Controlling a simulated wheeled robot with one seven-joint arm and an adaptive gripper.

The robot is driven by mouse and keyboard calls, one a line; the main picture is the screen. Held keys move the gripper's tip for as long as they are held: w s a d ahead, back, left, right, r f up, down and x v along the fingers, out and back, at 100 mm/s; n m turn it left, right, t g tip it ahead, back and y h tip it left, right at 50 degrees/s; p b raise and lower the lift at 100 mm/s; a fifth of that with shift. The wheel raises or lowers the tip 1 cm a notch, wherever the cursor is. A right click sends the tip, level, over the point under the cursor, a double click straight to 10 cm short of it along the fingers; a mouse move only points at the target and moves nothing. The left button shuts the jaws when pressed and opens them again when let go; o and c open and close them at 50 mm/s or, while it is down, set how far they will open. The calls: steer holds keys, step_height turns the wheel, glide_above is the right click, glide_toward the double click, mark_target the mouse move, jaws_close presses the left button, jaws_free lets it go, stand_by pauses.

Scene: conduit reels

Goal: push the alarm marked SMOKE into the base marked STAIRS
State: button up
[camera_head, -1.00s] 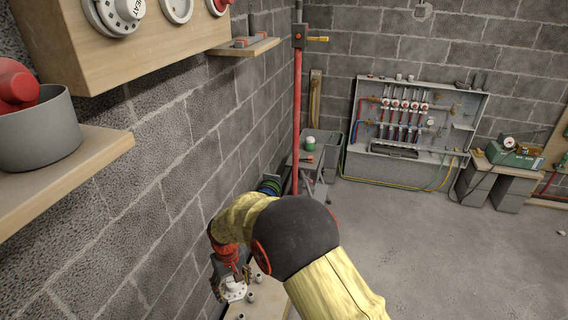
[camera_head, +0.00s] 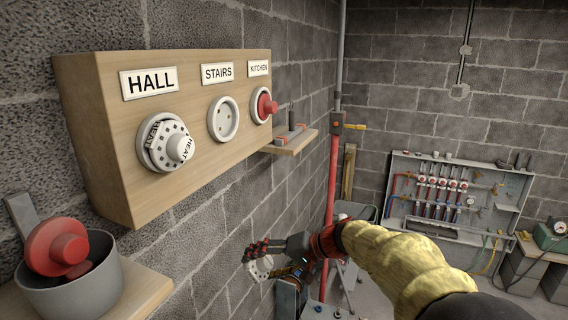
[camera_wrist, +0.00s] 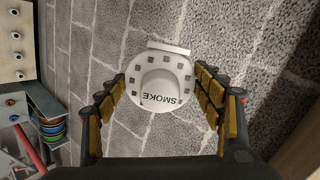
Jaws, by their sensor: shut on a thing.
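The white round alarm marked SMOKE (camera_wrist: 160,84) sits between the two fingers of my gripper (camera_wrist: 160,105) in the wrist view, its lettered face toward the camera. In the head view my gripper (camera_head: 268,258) is shut on the alarm, below the wooden board and close to the block wall. The base marked STAIRS (camera_head: 223,119) is a white, empty round base in the middle of the board (camera_head: 120,150), under its STAIRS label (camera_head: 217,73). It is above and left of my gripper. Part of the alarm is hidden by the fingers in the head view.
A white alarm marked HEAT (camera_head: 168,143) sits on the HALL base, and a red-domed piece (camera_head: 264,105) on the KITCHEN base. A grey pot (camera_head: 75,290) with red pieces stands on a shelf at lower left. A small shelf (camera_head: 295,140) and a red pipe (camera_head: 333,180) are at right.

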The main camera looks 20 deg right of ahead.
steer(key=s+d+r+m+t+y+p, duration=0.1)
steer(key=d+r+t+y+p, duration=0.2)
steer(key=r, duration=1.6)
steer(key=s+d+r+t+y+p, duration=0.1)
steer(key=d+r+t+p, duration=0.3)
steer(key=r, duration=1.5)
steer(key=w+a+g+p, duration=0.1)
steer(key=w+a+p, duration=0.2)
steer(key=w+a, duration=0.4)
steer(key=shift+w+a, duration=0.25)
steer(key=shift+a, duration=0.55)
steer(key=shift+b, duration=1.65)
steer(key=shift+b+x, duration=0.5)
steer(key=shift+x, duration=0.3)
